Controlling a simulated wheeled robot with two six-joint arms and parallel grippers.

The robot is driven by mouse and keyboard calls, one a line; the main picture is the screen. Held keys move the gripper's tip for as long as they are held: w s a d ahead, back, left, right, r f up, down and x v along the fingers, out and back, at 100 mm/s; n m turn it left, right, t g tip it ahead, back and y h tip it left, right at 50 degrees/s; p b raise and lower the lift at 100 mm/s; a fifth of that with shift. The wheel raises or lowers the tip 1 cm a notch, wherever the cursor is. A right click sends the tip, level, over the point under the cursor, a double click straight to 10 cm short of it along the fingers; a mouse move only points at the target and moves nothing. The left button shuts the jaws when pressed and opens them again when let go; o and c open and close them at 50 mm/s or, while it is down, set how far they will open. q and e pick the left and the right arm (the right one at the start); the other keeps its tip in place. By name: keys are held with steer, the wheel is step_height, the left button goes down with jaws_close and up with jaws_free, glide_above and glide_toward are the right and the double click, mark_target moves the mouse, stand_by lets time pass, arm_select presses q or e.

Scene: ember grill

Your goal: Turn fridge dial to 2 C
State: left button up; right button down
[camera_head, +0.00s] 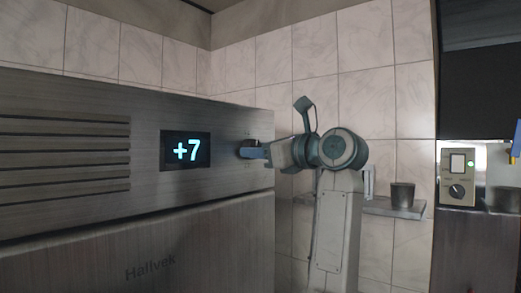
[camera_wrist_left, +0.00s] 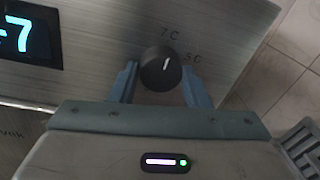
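The fridge dial is a round black knob (camera_wrist_left: 160,68) with a white pointer mark, on the steel fridge front. In the head view the dial (camera_head: 247,143) is partly hidden by my left gripper (camera_head: 254,152). My right gripper is not in view.
Vent slots (camera_head: 65,160) run left of the display. A wall shelf (camera_head: 390,209) with a dark cup (camera_head: 402,195) is behind my arm. A panel with a knob and green light (camera_head: 459,177) stands at the far right. The fridge front around the dial is clear.

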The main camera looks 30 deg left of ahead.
arm_select(q)
steer(key=c, duration=0.4)
steer(key=shift+m, duration=0.4)
steer(key=m+b, duration=0.1)
steer(key=m, duration=1)
steer(key=m+g+b, duration=0.1)
steer(key=m, duration=1)
steer(key=m+g+b, duration=0.1)
steer(key=m, duration=1)
steer(key=shift+w+b, duration=0.25)
steer(key=shift+b, duration=0.1)
steer(key=shift+m, duration=0.4)
